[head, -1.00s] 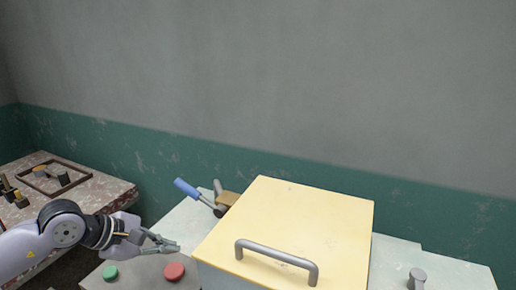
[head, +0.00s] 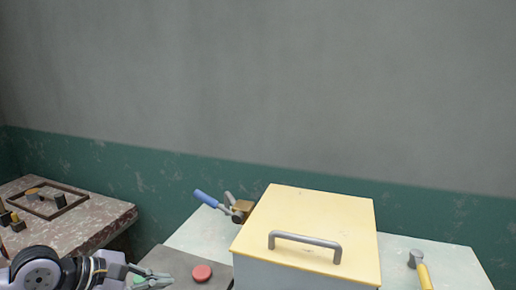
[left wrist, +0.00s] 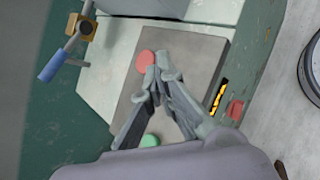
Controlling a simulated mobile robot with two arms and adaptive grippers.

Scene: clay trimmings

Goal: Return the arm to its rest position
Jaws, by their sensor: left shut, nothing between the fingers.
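My left gripper (head: 152,280) is at the lower left of the head view, low over the grey panel with the buttons. In the left wrist view its fingers (left wrist: 163,72) meet at the tips, shut with nothing between them. A red button (head: 202,272) sits to the right of the fingertips in the head view; the red button also shows beside the tips in the left wrist view (left wrist: 145,61). A green button (left wrist: 149,140) is partly hidden by the gripper in the head view. My right gripper is in neither view.
A box with a yellow lid (head: 318,220) and a grey handle (head: 305,240) stands on the pale bench. A blue-handled lever (head: 207,199) is behind it at left. A speckled table (head: 95,222) with a dark frame (head: 70,200) is at far left.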

